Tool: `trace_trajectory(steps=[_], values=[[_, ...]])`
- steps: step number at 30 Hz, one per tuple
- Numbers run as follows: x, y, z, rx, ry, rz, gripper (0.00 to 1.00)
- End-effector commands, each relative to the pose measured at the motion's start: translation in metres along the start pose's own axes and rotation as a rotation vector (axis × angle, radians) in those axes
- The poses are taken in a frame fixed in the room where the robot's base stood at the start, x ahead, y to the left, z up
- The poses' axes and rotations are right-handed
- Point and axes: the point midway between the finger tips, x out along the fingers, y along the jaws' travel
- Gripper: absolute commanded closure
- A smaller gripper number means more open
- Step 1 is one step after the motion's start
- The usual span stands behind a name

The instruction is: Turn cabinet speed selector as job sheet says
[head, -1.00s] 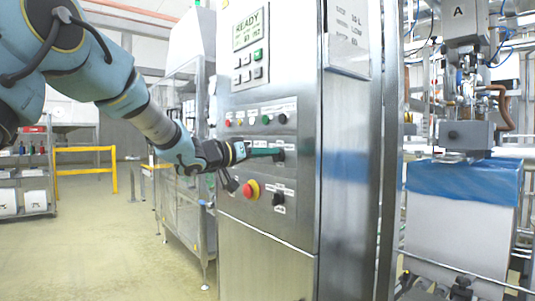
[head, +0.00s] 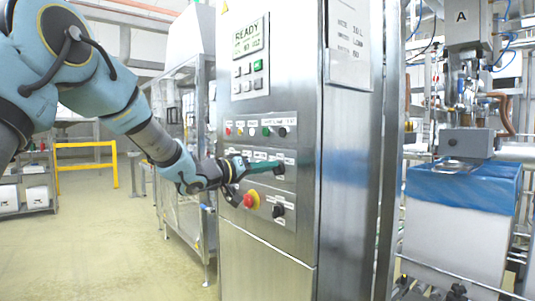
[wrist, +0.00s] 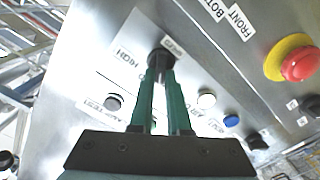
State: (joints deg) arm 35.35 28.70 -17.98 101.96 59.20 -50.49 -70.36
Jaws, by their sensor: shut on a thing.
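The speed selector is a dark round knob (wrist: 160,58) on the steel cabinet's front panel. My gripper (wrist: 161,78) has its two green fingers shut on this knob, one on each side. A label beside it reads HIGH (wrist: 124,56), upside down in the wrist view; another small label (wrist: 173,47) is too blurred to read. The knob's pointer direction is hidden. In the head view my gripper (head: 275,167) reaches the panel from the left. The job sheet (head: 351,42) hangs on the cabinet's side; 10 L and LOW can be made out.
A red emergency stop on a yellow base (head: 251,200) sits just below my gripper, with another black selector (head: 278,211) beside it. Above are small buttons (head: 252,131) and a READY display (head: 249,36). Open floor (head: 105,235) lies left.

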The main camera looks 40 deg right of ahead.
Motion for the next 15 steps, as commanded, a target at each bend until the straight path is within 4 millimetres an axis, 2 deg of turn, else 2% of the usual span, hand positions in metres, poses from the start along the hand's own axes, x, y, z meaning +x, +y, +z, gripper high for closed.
trace_trajectory(steps=[1,7,15], values=[[-0.0006,0.0025,-0.0062,-0.038,-0.001,-0.003,1.00],[-0.0006,-0.0003,-0.0040,-0.153,0.000,-0.003,1.00],[-0.0003,-0.0025,0.0001,-0.194,0.001,-0.001,1.00]])
